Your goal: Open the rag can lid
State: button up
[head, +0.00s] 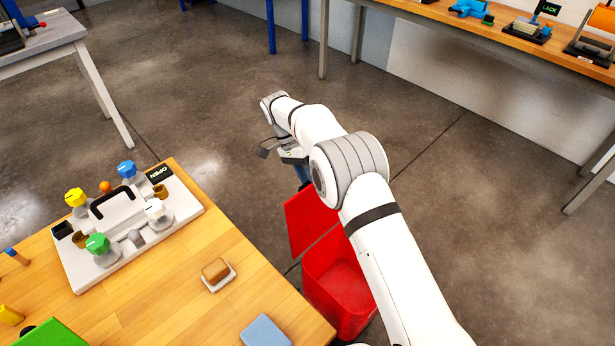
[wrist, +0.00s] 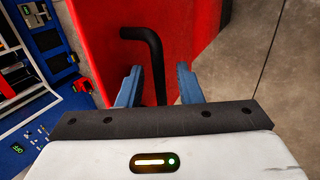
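The red rag can (head: 342,290) stands on the floor beside the wooden table, with its inside showing. Its red lid (head: 308,222) stands raised on the left side of the opening; my arm hides part of the can and lid. The lid's red face also fills the middle of the wrist view (wrist: 112,50). A bent black handle (wrist: 156,62) sticks out from it, between my gripper's blue fingers (wrist: 160,84). The fingers are apart, with a gap on each side of the handle. In the head view my gripper (head: 303,178) is above the lid's top edge.
The wooden table (head: 215,310) left of the can holds a white board with coloured knobs (head: 130,232), a brown block on a white dish (head: 216,274) and a blue block (head: 265,331). A workbench (head: 480,36) stands at the back right. The floor (head: 490,250) right of my arm is clear.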

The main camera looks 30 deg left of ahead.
jog(key=shift+r, duration=0.1)
jog(key=s+p+v, duration=0.1)
jog(key=v, duration=0.6)
jog(key=shift+w+a+r+p, duration=0.2)
jog(key=shift+w+p, duration=0.15)
jog(key=shift+w, duration=0.2)
dwell(0.4)
